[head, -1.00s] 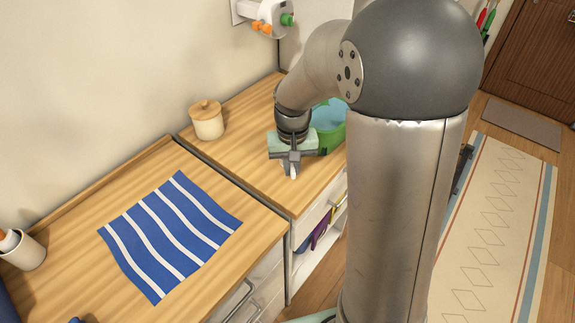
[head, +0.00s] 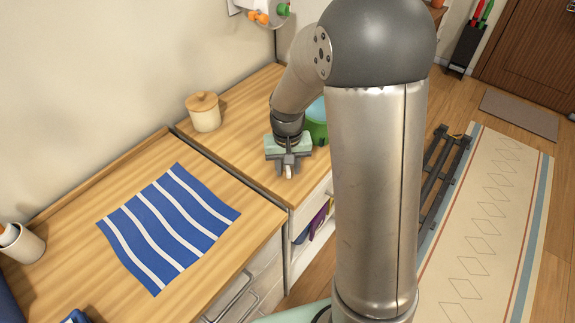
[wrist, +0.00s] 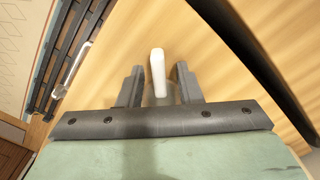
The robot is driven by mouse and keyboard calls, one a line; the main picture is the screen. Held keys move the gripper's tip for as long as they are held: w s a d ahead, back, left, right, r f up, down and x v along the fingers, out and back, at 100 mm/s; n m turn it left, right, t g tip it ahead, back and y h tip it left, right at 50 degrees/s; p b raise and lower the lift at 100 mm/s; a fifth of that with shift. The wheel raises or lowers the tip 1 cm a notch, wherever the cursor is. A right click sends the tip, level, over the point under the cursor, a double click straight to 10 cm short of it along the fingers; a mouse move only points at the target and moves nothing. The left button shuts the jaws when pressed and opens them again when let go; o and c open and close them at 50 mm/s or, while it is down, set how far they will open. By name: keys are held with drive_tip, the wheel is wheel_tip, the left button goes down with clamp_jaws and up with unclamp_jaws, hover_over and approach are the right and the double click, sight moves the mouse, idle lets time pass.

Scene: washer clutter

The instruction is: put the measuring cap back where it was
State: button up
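The measuring cap (wrist: 157,72) shows in the wrist view as a narrow white piece with a greyish, see-through part behind it, between my two dark fingers. In the head view my gripper (head: 287,163) is over the front right part of the far wooden counter, and the white end of the cap (head: 288,172) sticks out below the fingers. I cannot tell whether the cap touches the counter.
A green tub (head: 317,122) stands behind my gripper, partly hidden by my arm. A lidded cream jar (head: 204,112) stands at the back of the counter. A blue striped cloth (head: 170,227) lies on the near counter (head: 75,270). Bare wood surrounds the gripper.

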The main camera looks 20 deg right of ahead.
wheel_tip(320, 180, up, 12)
drive_tip(key=s+f+n, duration=0.1)
drive_tip(key=s+f, duration=0.1)
drive_tip(key=s, duration=1.8)
drive_tip(key=shift+s+d+n+t+b, duration=0.2)
drive_tip(key=shift+s+n+t+b, duration=0.1)
drive_tip(key=shift+s, duration=0.05)
